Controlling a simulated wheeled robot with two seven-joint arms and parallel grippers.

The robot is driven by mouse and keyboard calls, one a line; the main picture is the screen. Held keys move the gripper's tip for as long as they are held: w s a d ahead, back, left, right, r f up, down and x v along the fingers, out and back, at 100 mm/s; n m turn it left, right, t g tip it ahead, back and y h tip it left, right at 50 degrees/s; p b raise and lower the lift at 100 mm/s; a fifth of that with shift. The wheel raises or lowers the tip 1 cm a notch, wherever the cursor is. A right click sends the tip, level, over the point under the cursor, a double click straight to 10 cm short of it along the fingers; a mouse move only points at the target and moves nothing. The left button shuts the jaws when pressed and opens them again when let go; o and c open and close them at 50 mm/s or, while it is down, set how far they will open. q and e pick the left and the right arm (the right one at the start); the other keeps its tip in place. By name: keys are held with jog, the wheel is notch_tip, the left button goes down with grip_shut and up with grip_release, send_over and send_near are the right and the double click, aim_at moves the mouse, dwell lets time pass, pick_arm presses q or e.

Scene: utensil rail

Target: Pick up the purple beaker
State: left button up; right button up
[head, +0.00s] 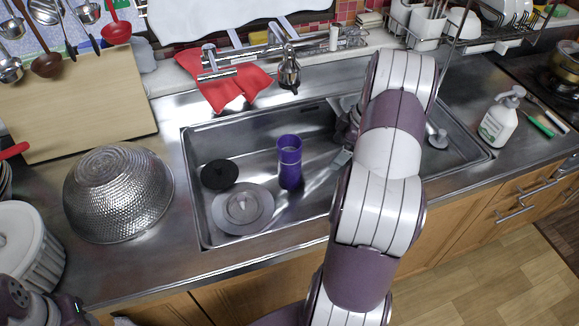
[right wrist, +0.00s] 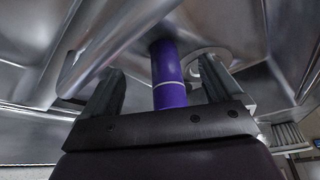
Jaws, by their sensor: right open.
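The purple beaker (head: 289,162) stands upright in the steel sink, a tall cylinder with a pale ring around it. My right gripper (head: 343,157) is in the sink just right of the beaker, partly hidden behind my own right arm. In the right wrist view the open fingers (right wrist: 160,85) point toward the beaker (right wrist: 168,75). The beaker shows in the gap between them, with space on both sides and no clear contact. Only a part of my left arm shows at the bottom left of the head view; its fingers are not seen.
The sink (head: 200,150) holds a round drain strainer (head: 242,208) and a black disc (head: 219,174) left of the beaker. The faucet (head: 288,70) and a red cloth (head: 225,85) are behind. A metal colander (head: 118,195) stands left; a soap bottle (head: 499,122) stands right.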

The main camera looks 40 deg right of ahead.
aim_at(295, 141)
jog(key=w+a+p, duration=0.1)
jog(key=w+a, duration=0.2)
jog(key=w, duration=0.1)
jog(key=w+a, duration=0.4)
jog(key=shift+w+a+r+p, duration=0.1)
jog(key=shift+w+a+p, duration=0.15)
jog(key=shift+p, duration=0.1)
jog(key=shift+w+a+f, duration=0.1)
jog(key=shift+a+f, duration=0.05)
jog(key=shift+f, duration=0.05)
jog(key=x, duration=0.4)
jog(key=shift+w+a+f, duration=0.1)
jog(key=shift+w+f, duration=0.1)
jog(key=shift+f, duration=0.15)
jog(key=shift+s, duration=0.1)
jog(key=c, duration=0.3)
grip_shut()
